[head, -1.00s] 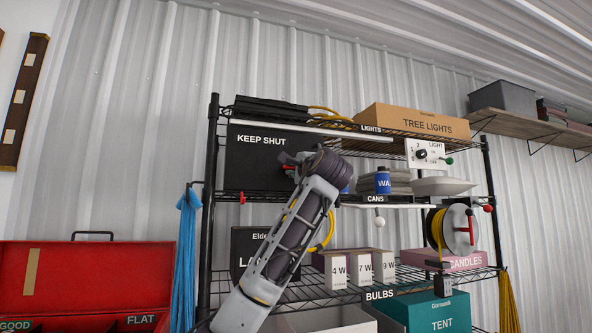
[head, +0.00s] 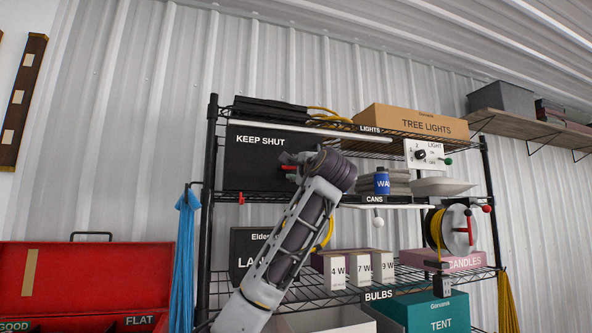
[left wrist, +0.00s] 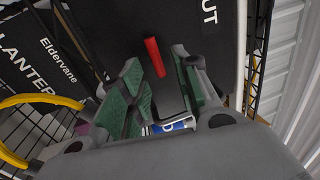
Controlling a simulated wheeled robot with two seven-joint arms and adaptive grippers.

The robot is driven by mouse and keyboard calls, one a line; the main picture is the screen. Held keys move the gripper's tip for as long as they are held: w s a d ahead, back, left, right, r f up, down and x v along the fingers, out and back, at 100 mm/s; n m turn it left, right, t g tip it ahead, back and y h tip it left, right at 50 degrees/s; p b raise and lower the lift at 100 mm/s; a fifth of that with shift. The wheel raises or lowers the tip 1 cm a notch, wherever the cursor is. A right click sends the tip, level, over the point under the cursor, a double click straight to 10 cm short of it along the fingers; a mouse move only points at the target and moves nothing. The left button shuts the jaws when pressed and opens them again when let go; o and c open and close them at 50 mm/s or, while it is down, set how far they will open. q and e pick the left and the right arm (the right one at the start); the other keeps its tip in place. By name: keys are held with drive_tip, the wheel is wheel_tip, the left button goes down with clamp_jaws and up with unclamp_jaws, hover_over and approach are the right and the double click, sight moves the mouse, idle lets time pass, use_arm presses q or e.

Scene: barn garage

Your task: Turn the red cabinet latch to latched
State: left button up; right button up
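The red cabinet latch (left wrist: 155,57) is a short red bar on the dark front of the KEEP SHUT cabinet (head: 258,155). In the head view, only a bit of red (head: 289,168) shows beside my left gripper (head: 292,160), and the rest is hidden. In the left wrist view, my left gripper (left wrist: 158,72) has its green-padded fingers apart. My right gripper is not in view.
The wire shelf holds a blue can (head: 382,182), a LIGHT switch panel (head: 424,154), labelled boxes and a cord reel (head: 458,231). A blue cloth (head: 187,255) hangs at the left post. An open red toolbox (head: 85,275) stands at the lower left.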

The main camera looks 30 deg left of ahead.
use_arm(q)
drive_tip(key=v, duration=1)
drive_tip(key=shift+s+d, duration=0.2)
drive_tip(key=shift+d, duration=0.05)
drive_tip(key=shift+f, duration=0.15)
